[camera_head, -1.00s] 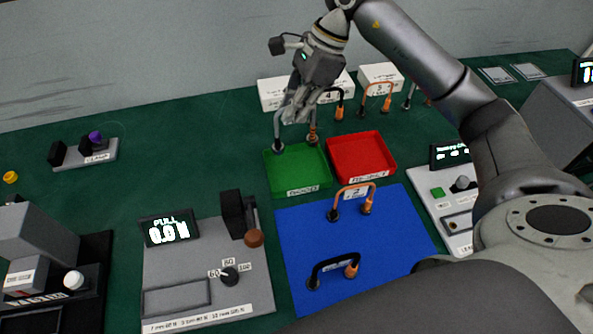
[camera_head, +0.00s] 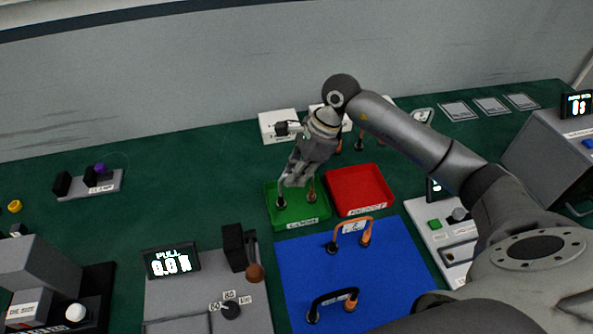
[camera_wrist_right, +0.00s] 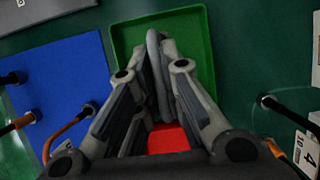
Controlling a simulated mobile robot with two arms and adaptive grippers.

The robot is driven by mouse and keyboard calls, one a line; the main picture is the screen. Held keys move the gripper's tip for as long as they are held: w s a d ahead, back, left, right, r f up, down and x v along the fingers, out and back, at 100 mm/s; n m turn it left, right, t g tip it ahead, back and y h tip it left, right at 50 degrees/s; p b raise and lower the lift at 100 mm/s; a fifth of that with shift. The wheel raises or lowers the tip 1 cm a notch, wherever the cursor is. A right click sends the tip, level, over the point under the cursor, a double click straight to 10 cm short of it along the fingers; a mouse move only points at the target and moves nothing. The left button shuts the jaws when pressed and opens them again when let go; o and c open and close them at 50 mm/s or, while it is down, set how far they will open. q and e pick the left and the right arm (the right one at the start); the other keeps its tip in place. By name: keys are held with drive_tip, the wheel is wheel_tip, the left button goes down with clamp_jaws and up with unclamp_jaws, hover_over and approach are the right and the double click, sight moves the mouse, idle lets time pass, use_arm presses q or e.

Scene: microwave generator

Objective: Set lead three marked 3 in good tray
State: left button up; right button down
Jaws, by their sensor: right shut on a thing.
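My right gripper (camera_head: 293,180) is shut on a grey lead (camera_wrist_right: 157,75) with dark and copper-coloured ends. In the head view the lead's ends show at the green tray (camera_head: 298,224), within its outline; I cannot tell whether they touch its floor. The gripper hides most of the lead, and no number on it is readable. The green tray also shows behind the fingers in the right wrist view (camera_wrist_right: 196,32). Its front label is too blurred to read surely. My left gripper is not in view.
A red tray (camera_head: 360,186) stands beside the green one. An orange lead (camera_head: 352,225) and a black lead (camera_head: 333,295) stand on the blue mat (camera_head: 390,265). White holders (camera_head: 279,125) line the back. A pull tester (camera_head: 190,295) stands front left.

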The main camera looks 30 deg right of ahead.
drive_tip(key=shift+f, duration=0.15)
drive_tip(key=c, duration=1.6)
unclamp_jaws()
drive_tip(key=shift+o, duration=0.2)
drive_tip(key=shift+r, duration=0.2)
drive_tip(key=shift+d+r, duration=0.1)
drive_tip(key=shift+r, duration=0.1)
drive_tip(key=b+v, duration=0.3)
drive_tip(key=v, duration=0.8)
drive_tip(key=shift+r, duration=0.25)
